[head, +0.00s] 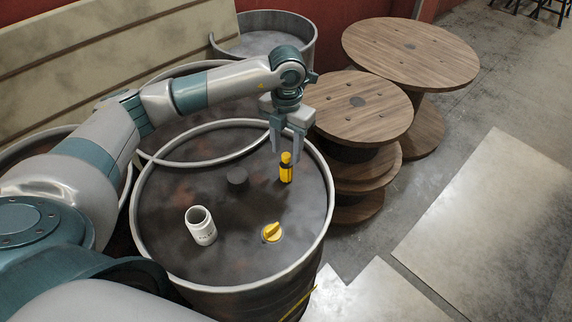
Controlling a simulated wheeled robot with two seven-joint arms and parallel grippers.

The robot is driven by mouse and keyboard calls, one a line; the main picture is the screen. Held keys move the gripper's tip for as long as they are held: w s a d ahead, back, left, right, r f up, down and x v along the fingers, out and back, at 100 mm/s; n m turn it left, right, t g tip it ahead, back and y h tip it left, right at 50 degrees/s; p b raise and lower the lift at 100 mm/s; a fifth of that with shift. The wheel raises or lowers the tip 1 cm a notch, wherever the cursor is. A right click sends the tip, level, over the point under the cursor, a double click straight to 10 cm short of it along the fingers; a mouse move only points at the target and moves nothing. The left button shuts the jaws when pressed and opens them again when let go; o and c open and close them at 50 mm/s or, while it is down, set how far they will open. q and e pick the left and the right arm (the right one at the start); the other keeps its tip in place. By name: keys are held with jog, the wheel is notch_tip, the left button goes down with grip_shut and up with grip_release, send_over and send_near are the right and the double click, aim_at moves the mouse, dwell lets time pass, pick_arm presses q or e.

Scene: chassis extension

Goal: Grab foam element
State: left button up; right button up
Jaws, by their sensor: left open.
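My left gripper (287,142) comes in from the left and points down over the far right part of a metal drum top (190,255). Its fingers are open. A small upright yellow cylinder with a black band (286,172) stands on the drum right below the fingers, its top close to the fingertips. I cannot tell if they touch. A short dark grey cylinder (236,177) sits near the middle of the drum top. I cannot tell for sure which object is the foam element. My right gripper is not in view.
A white open jar (201,227) and a yellow round piece with a raised grip (271,232) stand on the drum's near part. Other drums (262,40) stand behind. Wooden cable spools (362,105) stand at the right. Flat sheets (495,215) lie on the floor.

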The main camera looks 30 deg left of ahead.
pick_arm(q)
jog(key=shift+f, duration=0.45)
grip_shut()
jog(key=shift+r, duration=0.1)
